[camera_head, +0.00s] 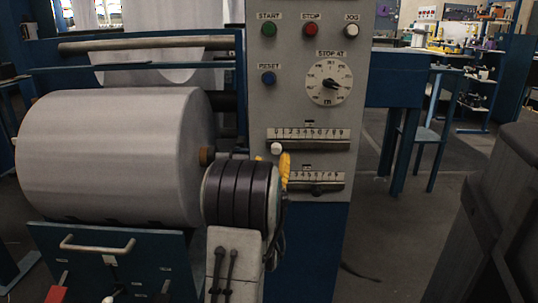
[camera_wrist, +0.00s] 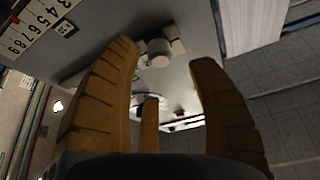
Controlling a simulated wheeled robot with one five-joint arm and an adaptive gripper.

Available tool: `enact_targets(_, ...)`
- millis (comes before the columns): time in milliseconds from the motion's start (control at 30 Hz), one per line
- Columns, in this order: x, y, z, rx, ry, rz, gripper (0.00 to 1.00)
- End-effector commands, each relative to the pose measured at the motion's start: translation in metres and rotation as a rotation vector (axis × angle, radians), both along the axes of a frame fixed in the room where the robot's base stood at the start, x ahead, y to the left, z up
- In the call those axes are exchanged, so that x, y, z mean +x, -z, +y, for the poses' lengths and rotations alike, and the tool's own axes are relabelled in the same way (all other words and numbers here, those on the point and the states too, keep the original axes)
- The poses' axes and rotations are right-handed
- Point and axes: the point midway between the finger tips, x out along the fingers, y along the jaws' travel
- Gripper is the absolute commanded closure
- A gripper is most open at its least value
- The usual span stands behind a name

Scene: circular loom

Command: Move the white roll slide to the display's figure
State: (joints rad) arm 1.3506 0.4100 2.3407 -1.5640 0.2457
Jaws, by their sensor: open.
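The white roll slide (camera_head: 276,148) is a small pale knob at the left, low-number end of the upper number scale (camera_head: 308,134) on the grey panel. In the wrist view a pale round knob (camera_wrist: 157,52), apparently the same slide, shows beyond and between the finger tips. My gripper (camera_head: 286,168) is just below and right of the slide in the head view, its yellow fingers partly hidden by my wrist. In the wrist view my gripper (camera_wrist: 170,60) is open and empty.
A lower number scale (camera_head: 318,177) with a dark slide (camera_head: 316,190) lies just below. The STOP AT dial (camera_head: 329,82) and several buttons are above. A large pale roll (camera_head: 115,155) stands at left. Open floor lies right of the panel.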

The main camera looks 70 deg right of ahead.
Motion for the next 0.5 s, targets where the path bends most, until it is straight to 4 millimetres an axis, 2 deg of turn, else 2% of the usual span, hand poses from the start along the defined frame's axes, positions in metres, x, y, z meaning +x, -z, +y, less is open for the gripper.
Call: enact_targets(500, 0.011, -0.019, -0.045, -0.001, -0.002, 0.001, 0.47)
